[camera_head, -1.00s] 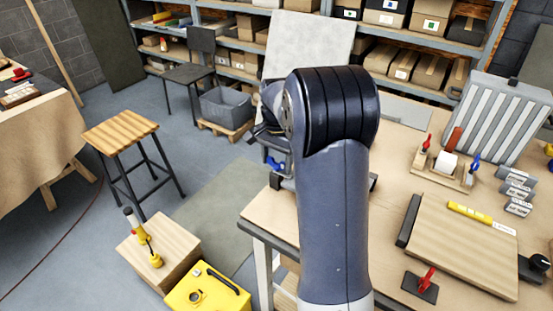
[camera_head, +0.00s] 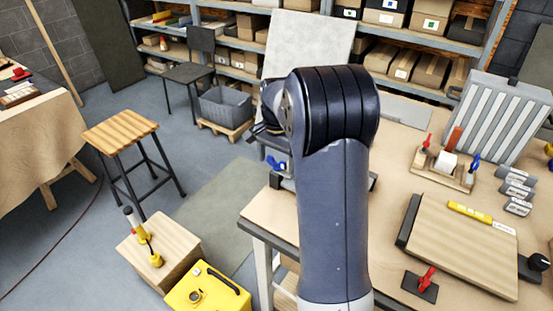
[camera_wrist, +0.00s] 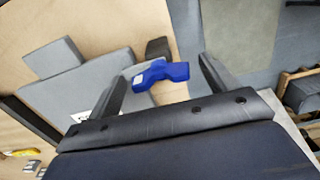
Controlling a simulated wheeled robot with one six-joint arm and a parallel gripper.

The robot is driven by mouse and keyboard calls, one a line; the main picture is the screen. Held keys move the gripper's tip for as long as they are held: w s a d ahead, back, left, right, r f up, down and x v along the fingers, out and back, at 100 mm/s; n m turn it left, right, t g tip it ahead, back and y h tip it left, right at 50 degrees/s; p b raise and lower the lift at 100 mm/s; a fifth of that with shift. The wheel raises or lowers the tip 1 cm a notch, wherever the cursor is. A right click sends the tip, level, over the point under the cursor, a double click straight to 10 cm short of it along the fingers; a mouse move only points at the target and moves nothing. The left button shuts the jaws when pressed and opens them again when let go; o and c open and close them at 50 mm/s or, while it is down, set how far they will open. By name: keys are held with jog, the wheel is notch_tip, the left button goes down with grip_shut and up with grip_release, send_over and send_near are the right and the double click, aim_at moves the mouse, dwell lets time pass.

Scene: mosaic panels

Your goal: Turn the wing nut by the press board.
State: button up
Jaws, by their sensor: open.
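A blue wing-shaped nut (camera_wrist: 160,74) lies between the fingers of my gripper (camera_wrist: 163,70) in the wrist view. The fingers are open, with a gap on each side of the nut. Under and beside it is a grey flat fixture (camera_wrist: 75,97) with a small white label. The blue nut also shows in the head view (camera_head: 276,163), left of my arm, which hides most of the fixture. A red wing-shaped handle (camera_head: 428,279) stands on a dark plate before a wooden board (camera_head: 465,245) with a dark edge. I cannot tell which board is the press board.
A wooden caddy (camera_head: 440,178) with red and blue handles stands on the workbench (camera_head: 385,205). A ribbed grey panel (camera_head: 497,115) leans at the back right. A stool (camera_head: 121,130) and yellow case (camera_head: 207,291) stand left of the bench, where some floor is clear.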

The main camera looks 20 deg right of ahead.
aim_at(276, 159)
notch_tip(276, 159, up, 11)
jog(key=shift+b, duration=0.45)
jog(key=shift+f, duration=0.1)
notch_tip(276, 159, down, 11)
jog(key=shift+r+p, duration=0.1)
jog(key=shift+p, duration=0.35)
dwell(0.4)
